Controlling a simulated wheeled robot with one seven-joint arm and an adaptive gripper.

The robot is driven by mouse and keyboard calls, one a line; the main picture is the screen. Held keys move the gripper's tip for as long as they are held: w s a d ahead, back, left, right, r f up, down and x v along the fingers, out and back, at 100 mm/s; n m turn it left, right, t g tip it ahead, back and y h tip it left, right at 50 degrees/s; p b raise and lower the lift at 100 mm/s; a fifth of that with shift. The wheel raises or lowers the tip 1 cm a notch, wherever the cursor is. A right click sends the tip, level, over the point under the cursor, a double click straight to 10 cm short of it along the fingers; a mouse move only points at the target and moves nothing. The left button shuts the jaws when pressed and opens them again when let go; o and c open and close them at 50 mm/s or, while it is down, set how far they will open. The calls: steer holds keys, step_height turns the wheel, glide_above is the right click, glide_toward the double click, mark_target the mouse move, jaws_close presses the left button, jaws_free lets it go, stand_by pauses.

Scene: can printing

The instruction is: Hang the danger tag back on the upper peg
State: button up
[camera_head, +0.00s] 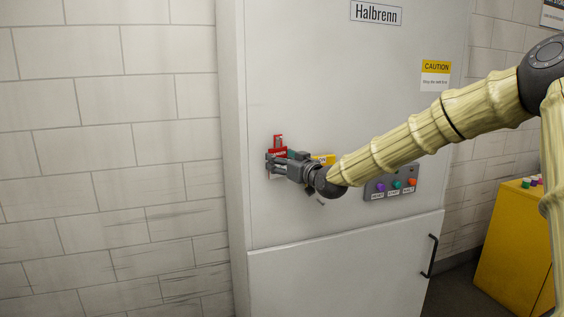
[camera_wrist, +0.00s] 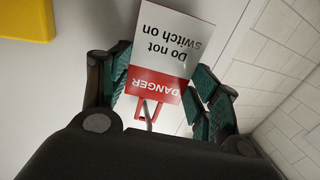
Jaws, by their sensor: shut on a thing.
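The danger tag (camera_head: 278,153) is red and white with a red loop at its top, in front of the grey cabinet door. In the wrist view the tag (camera_wrist: 165,55) appears upside down, reading "DANGER Do not switch on". My gripper (camera_head: 272,160) is shut on the tag, with a green-padded finger at each side edge; the fingers also show in the wrist view (camera_wrist: 160,82). A thin pale rod, seemingly a peg (camera_wrist: 149,115), shows at the loop's opening. I cannot tell whether the loop is around it or only in front of it.
A yellow plate (camera_head: 325,159) is partly hidden behind my gripper. A button panel (camera_head: 392,184) sits to the right on the cabinet (camera_head: 330,75). A black handle (camera_head: 430,256) is lower right, and a yellow box (camera_head: 505,240) stands beyond. The door left of the tag is clear.

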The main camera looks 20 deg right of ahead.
steer(key=o, duration=1)
steer(key=shift+s, duration=0.1)
steer(key=v, duration=1.1)
steer(key=shift+s+d, duration=0.15)
steer(key=shift+s, duration=0.25)
